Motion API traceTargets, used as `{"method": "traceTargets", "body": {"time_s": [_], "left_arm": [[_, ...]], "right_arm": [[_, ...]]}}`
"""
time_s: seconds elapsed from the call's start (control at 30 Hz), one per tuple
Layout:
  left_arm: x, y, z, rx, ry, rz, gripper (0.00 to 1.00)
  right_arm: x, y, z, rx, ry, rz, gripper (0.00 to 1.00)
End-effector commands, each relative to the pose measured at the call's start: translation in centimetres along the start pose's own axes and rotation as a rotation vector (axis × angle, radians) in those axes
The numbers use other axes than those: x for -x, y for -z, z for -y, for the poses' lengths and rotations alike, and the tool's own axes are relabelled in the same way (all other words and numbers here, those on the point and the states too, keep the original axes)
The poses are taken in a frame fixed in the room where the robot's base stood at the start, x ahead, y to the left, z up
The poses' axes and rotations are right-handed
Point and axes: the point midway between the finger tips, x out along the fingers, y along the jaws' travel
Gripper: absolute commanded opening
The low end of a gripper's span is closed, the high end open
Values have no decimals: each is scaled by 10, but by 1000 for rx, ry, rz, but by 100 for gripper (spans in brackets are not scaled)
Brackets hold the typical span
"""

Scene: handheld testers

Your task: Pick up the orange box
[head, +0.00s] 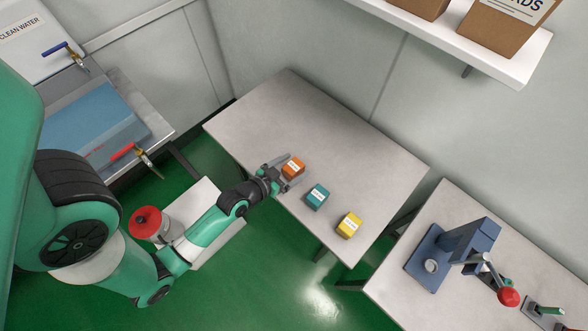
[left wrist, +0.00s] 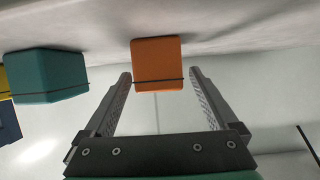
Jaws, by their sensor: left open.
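The orange box (head: 293,167) sits on the grey table near its left front edge, with a white label on top. My left gripper (head: 281,170) is open at table level, with its fingers pointing at the orange box and reaching along its sides. In the left wrist view the orange box (left wrist: 157,64) shows ahead, centred between the two open fingertips (left wrist: 160,76). My right gripper is not in view.
A teal box (head: 317,196) and a yellow box (head: 349,225) stand in a row to the right along the grey table (head: 325,130). The rear of this table is clear. A second table at right holds a blue press (head: 452,252). A sink unit stands at upper left.

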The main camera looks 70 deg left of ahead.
Motion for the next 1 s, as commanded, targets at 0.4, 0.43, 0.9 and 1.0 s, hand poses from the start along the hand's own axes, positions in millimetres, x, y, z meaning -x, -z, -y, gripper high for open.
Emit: {"method": "traceTargets", "body": {"time_s": [0.4, 0.43, 0.9, 1.0], "left_arm": [[-6, 0, 0, 0, 0, 1, 67], [-6, 0, 0, 0, 0, 1, 62], [-6, 0, 0, 0, 0, 0, 1], [-5, 1, 0, 0, 0, 0, 1]], "right_arm": [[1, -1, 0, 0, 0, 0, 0], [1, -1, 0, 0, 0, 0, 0], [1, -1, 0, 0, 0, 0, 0], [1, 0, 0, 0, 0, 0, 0]]}}
